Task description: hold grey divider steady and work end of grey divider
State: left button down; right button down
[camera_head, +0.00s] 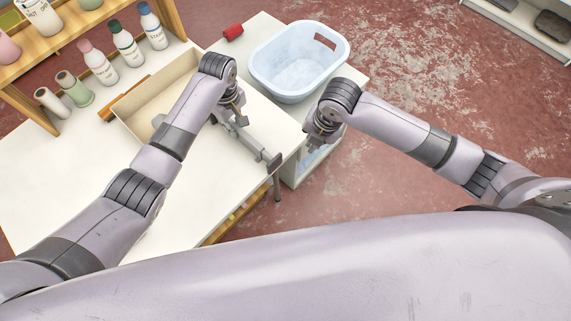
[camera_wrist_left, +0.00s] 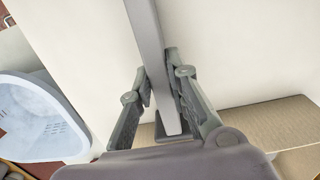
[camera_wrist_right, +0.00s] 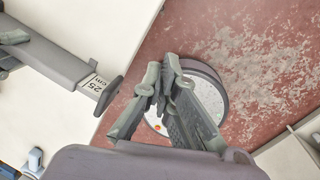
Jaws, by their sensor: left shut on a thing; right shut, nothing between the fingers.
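The grey divider (camera_head: 250,142) is a long grey bar at the right edge of the white table, with a wider block at its near end. My left gripper (camera_head: 239,118) is shut on it; in the left wrist view the bar (camera_wrist_left: 150,55) runs between the two fingers. In the right wrist view the divider (camera_wrist_right: 45,60) shows at upper left, with a pale tag reading 25 and a dark flat end piece (camera_wrist_right: 108,96). My right gripper (camera_head: 318,142) is shut and empty, right of that end and apart from it; its fingertips (camera_wrist_right: 160,75) meet.
A cardboard box (camera_head: 135,110) stands behind the left arm. A pale blue basket (camera_head: 298,65) stands at the back right, near a red item (camera_head: 233,32). Bottles (camera_head: 126,47) line the back left. Red floor lies open to the right.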

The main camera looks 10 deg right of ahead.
jog(key=s+a+r+n+t+y, duration=0.1)
jog(key=s+r+n+t+y, duration=0.15)
jog(key=s+n, duration=0.45)
jog(key=s+r+n+t+y, duration=0.1)
jog(key=s+n+t, duration=0.2)
jog(key=s+n, duration=0.4)
send_near(275, 169)
notch_tip(275, 169, down, 3)
jog(key=w, duration=0.2)
jog(key=shift+w+a+f+n+y, duration=0.15)
jog(key=shift+w+a+n+y, duration=0.15)
jog(key=shift+a, duration=0.4)
